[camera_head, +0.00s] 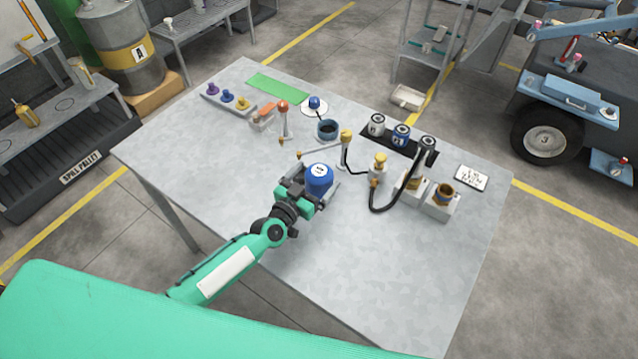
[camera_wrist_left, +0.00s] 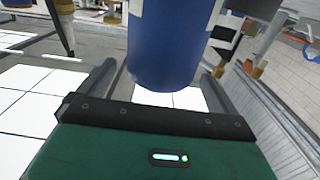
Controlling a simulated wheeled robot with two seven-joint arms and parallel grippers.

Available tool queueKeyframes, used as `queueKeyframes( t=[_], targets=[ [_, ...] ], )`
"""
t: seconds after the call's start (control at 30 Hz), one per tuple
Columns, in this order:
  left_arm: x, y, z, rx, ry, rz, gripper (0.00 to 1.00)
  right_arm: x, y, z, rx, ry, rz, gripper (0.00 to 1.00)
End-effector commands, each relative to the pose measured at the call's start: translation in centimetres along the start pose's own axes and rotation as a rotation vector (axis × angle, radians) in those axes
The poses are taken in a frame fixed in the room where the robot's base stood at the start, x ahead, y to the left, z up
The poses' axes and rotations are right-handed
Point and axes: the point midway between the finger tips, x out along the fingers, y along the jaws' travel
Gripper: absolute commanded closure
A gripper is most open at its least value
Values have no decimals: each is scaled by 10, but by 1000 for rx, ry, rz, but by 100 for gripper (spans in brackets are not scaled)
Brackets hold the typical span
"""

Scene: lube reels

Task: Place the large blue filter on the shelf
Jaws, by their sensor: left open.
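I cannot tell whether the filter's base touches the table. A grey shelf unit (camera_head: 433,48) stands on the floor behind the table. My right gripper is not in view.
The metal table (camera_head: 400,270) is clear at its near right. A black hose (camera_head: 373,200) and yellow-topped fittings (camera_head: 378,162) lie right of the filter. A grey bench (camera_head: 180,32) stands at back left.

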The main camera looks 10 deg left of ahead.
Motion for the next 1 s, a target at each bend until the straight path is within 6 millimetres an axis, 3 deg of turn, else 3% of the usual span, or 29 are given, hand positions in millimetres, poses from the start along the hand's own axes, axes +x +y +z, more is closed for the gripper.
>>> queueKeyframes(
  t=[0.2, 0.47, 0.8, 0.87, 1.0],
  targets=[
    [21, 0, 0, 1, 0, 1, 4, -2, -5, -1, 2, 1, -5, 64],
    [23, 0, 0, 0, 0, 1, 4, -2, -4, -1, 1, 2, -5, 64],
    [23, 0, 0, 0, 0, 1, 66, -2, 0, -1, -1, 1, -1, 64],
    [23, 0, -1, 0, 2, 0, 71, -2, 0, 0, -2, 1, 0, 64],
    [23, 0, -2, 0, 2, 0, 71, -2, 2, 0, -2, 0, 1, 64]
  ],
)
